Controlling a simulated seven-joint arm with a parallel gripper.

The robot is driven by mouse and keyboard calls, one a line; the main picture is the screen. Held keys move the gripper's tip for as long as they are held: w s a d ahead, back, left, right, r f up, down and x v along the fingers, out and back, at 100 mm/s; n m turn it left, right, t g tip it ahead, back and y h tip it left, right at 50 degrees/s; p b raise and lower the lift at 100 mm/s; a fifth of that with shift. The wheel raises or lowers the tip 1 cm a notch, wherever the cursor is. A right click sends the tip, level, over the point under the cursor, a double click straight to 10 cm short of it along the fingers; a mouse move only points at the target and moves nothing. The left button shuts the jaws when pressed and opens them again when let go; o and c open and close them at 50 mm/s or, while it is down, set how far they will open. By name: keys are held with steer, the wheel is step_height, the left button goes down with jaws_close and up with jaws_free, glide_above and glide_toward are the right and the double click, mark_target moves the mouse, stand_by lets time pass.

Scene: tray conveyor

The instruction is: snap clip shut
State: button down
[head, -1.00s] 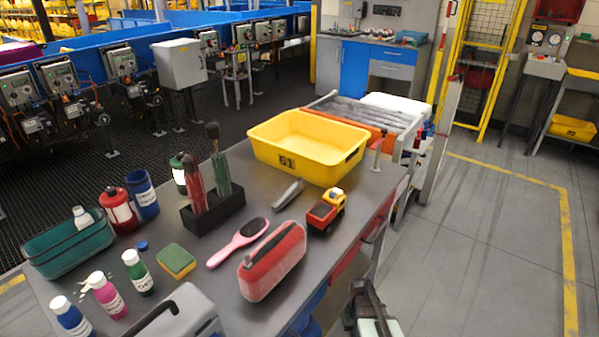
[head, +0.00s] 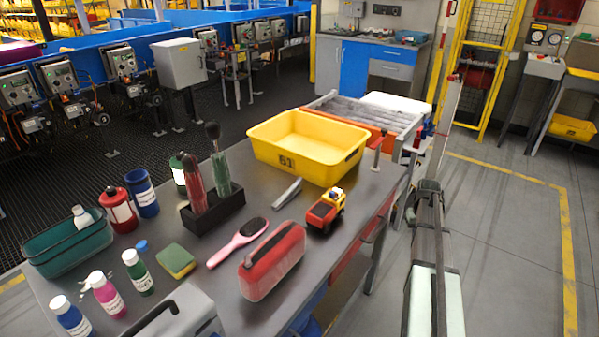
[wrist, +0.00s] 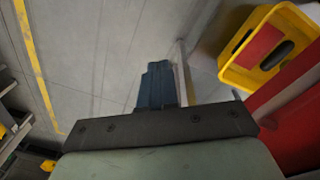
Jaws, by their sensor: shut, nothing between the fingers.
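A small grey clip-like piece (head: 287,193) lies on the metal table between the yellow bin and the pink hairbrush. It is too small to tell whether it is open or shut. My gripper (head: 428,187) is right of the table, beyond its right edge and well apart from the grey piece. In the wrist view its dark fingers (wrist: 157,88) are together and empty, over grey floor. The grey piece is not in the wrist view.
A yellow bin (head: 267,155) marked 61 stands behind the grey piece. A toy truck (head: 327,210), a pink hairbrush (head: 237,243), a red case (head: 272,262) and a dark tool holder (head: 213,213) stand around it. Bottles and a sponge (head: 176,261) are further left.

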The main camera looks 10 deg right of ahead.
steer(key=w+d+r, duration=0.2)
steer(key=d+r, duration=0.2)
steer(key=r, duration=0.3)
step_height(320, 180, up, 24)
steer(key=r+n+t, duration=0.1)
steer(key=n, duration=1)
glide_above(300, 178)
steer(key=s+a, duration=0.2)
steer(key=shift+h, duration=0.3)
steer(key=f, duration=0.4)
steer(key=w+d+f, duration=0.1)
steer(key=f, duration=0.8)
steer(key=shift+w+d, duration=0.3)
steer(key=shift+w+d+f, duration=0.1)
steer(key=shift+f, duration=0.45)
